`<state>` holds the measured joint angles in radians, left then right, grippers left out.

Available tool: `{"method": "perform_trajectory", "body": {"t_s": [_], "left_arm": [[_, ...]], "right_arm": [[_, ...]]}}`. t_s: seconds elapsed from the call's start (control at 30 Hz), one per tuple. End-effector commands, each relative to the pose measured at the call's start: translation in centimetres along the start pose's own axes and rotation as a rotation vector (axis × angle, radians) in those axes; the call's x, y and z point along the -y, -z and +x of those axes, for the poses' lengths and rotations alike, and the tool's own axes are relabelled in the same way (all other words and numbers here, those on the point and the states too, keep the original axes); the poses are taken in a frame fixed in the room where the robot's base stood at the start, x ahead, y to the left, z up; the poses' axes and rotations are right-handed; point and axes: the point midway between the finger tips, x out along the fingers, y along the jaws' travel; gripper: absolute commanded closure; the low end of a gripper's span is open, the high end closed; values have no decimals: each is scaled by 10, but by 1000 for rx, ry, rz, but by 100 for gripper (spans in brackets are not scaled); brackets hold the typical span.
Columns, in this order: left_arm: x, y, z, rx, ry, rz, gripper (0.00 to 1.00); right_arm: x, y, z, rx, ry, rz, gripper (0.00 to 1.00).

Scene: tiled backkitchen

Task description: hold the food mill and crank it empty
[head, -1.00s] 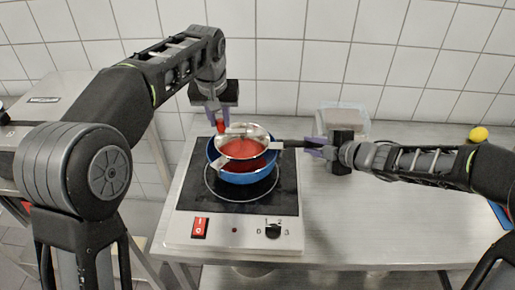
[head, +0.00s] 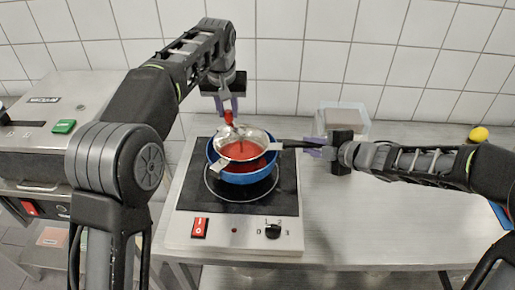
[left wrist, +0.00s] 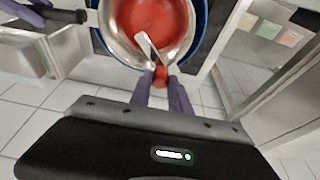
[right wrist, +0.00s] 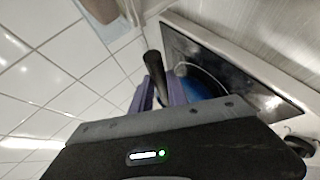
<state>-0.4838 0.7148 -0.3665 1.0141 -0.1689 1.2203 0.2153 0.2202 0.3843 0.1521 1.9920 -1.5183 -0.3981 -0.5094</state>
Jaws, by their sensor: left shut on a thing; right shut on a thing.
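The metal food mill (head: 258,138) sits over a blue pot (head: 228,177) on the hot plate, with red sauce (head: 243,151) inside. In the left wrist view the red sauce (left wrist: 152,22) fills much of the bowl. My left gripper (head: 228,112) is shut on the red crank knob (head: 229,117), which also shows in the left wrist view (left wrist: 160,74), at the back of the mill. My right gripper (head: 318,148) is shut on the mill's black handle (head: 294,145); that handle shows between the fingers in the right wrist view (right wrist: 153,66).
The hot plate (head: 186,232) has a red switch (head: 200,228) and a dial (head: 272,231) in front. A clear container (head: 345,117) stands behind my right gripper, and a yellow lemon-like thing (head: 478,134) lies at the far right. The steel table (head: 390,225) is clear at front right.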

Motion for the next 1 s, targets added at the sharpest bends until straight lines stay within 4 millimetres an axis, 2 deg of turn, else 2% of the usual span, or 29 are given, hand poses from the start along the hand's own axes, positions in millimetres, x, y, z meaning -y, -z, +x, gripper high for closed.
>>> {"method": "perform_trajectory", "body": {"t_s": [0.03, 0.43, 0.8, 1.0], "left_arm": [[-6, 2, 0, 0, -7, 3, 100], [-6, 4, 1, 1, -3, 1, 100], [-31, 12, 4, 3, -3, 2, 100], [-32, 12, 4, 2, -3, 1, 100]], "right_arm": [[-1, 2, 1, -5, -1, -2, 100], [-1, 0, 0, 0, -2, 1, 100], [-2, 0, 0, 1, -2, 2, 100], [-2, 0, 0, 1, -3, 2, 100]]}}
